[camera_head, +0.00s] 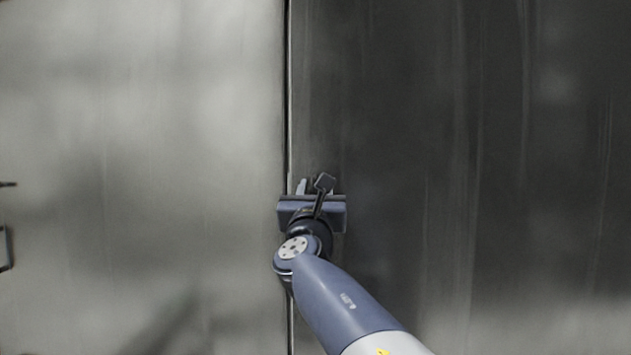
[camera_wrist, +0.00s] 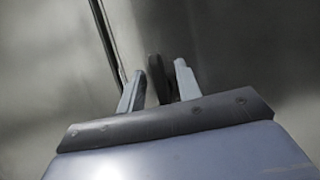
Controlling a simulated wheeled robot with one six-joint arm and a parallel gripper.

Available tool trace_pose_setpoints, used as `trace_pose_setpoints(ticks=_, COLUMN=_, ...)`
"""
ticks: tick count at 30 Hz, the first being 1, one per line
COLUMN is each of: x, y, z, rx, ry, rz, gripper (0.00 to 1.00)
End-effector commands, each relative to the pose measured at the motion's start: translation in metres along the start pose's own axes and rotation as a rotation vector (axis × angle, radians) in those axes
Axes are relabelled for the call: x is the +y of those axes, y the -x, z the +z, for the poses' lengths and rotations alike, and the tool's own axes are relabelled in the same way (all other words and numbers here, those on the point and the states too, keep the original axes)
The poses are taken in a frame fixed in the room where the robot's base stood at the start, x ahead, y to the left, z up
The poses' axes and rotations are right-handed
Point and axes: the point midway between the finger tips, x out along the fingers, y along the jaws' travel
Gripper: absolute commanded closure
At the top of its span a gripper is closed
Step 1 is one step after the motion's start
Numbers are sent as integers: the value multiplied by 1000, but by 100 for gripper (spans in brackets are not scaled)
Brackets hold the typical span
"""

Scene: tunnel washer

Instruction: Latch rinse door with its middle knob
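A dark upright knob (camera_wrist: 158,80) stands between the two pale fingers of my gripper (camera_wrist: 160,68) in the wrist view. In the head view my gripper (camera_head: 308,187) is at the metal front, just right of a vertical seam, and my wrist largely hides the knob. The rinse door is not marked; a darker metal panel (camera_head: 450,150) lies right of the seam, behind the knob.
A lighter metal panel (camera_head: 140,120) fills the left of the head view. The narrow dark seam (camera_head: 288,90) runs between the panels and shows left of the fingers in the wrist view (camera_wrist: 106,40). A dark bracket-like piece (camera_head: 6,248) sits at the far left edge.

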Motion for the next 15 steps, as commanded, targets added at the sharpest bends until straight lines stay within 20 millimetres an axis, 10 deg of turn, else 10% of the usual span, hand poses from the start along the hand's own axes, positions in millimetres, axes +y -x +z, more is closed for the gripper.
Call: trace_pose_setpoints(ticks=15, x=0, y=-7, z=0, rx=0, ry=0, rz=0, gripper=77)
